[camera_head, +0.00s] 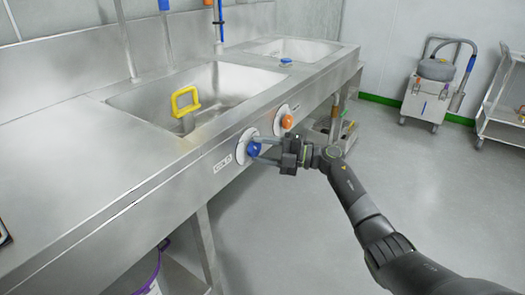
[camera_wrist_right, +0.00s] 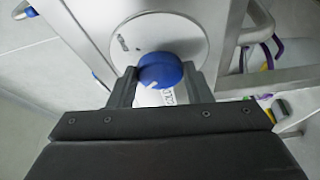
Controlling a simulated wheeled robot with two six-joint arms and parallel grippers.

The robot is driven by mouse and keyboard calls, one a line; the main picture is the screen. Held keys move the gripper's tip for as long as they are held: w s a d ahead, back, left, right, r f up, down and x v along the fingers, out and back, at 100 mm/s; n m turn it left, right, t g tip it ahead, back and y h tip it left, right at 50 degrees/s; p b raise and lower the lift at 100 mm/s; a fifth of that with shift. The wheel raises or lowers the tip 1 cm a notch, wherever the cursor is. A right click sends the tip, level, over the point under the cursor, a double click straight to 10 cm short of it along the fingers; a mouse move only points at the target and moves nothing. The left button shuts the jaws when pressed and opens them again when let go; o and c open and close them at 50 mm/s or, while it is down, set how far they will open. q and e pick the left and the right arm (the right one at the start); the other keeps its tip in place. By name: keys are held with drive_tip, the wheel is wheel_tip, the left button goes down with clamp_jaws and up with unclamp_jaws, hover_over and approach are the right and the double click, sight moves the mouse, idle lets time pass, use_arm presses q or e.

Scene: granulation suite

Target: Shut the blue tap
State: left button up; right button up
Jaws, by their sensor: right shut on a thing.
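The blue tap (camera_head: 254,149) is a round knob on a pale disc on the front panel of the steel sink unit. In the right wrist view the blue tap (camera_wrist_right: 160,70) sits between the two fingers, with a white mark on its face. My right gripper (camera_head: 260,149) reaches it from the right and is shut on it; it also shows in the right wrist view (camera_wrist_right: 158,88). An orange tap (camera_head: 287,121) is on the same panel, farther along. My left gripper is not in view.
A second basin lies farther back. A wheeled grey unit (camera_head: 428,98) and a trolley (camera_head: 502,120) stand by the far wall. The floor to the right is clear.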

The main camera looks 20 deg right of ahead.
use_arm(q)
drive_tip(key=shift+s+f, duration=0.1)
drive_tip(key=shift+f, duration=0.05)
use_arm(e)
drive_tip(key=shift+n+h, duration=0.3)
drive_tip(key=shift+n, duration=0.2)
drive_tip(key=shift+g, duration=0.4)
drive_tip(key=o, duration=1)
drive_tip(key=shift+d, duration=0.1)
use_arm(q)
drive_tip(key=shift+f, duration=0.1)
use_arm(e)
drive_tip(key=v, duration=1.7)
drive_tip(key=shift+s, duration=0.2)
drive_tip(key=shift+f, duration=0.15)
